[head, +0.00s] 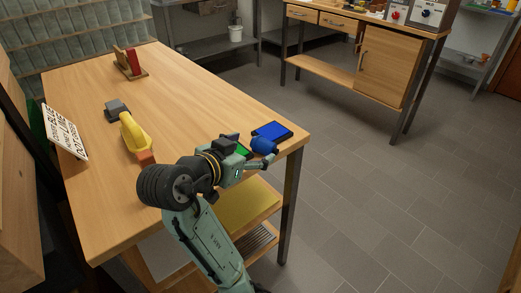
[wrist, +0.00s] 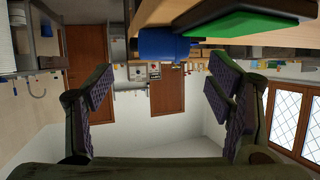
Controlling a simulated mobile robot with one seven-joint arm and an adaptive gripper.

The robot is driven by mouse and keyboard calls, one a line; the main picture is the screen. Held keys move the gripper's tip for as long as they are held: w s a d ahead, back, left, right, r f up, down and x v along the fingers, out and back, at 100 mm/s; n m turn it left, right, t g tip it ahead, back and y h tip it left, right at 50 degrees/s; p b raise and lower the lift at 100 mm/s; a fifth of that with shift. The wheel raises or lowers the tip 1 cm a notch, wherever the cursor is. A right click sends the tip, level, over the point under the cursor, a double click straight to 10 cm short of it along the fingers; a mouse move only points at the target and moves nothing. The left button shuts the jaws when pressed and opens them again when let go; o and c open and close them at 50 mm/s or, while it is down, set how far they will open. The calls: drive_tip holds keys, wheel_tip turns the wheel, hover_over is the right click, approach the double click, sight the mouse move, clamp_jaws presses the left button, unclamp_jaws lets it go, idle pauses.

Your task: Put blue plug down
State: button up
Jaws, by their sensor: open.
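The blue plug (head: 264,145) is at the near right corner of the wooden table, close against the front side of a blue pad (head: 272,131). I cannot tell whether it rests on the pad or on the table. My gripper (head: 262,163) is just in front of the plug at the table edge, with its fingers apart. In the wrist view the plug (wrist: 160,45) shows beyond the open fingers (wrist: 160,90), with nothing between them. A green pad (head: 243,151) lies left of the plug, partly hidden by my gripper; it also shows in the wrist view (wrist: 235,22).
On the table (head: 185,90) are a yellow-handled tool (head: 132,133), a grey block (head: 116,108), a red item in a wooden holder (head: 133,63) and a lettered sign (head: 64,131). A lower shelf (head: 240,208) sits under the tabletop. The floor at right is clear.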

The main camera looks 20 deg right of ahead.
sight(262, 142)
drive_tip(key=shift+w+p+x, duration=0.25)
drive_tip(key=shift+p+x, duration=0.05)
drive_tip(key=shift+x, duration=3.25)
drive_tip(key=shift+a+r, duration=0.15)
drive_tip(key=shift+c, duration=0.3)
drive_tip(key=c, duration=1.3)
drive_tip(key=shift+c, duration=0.2)
drive_tip(key=shift+r, duration=0.15)
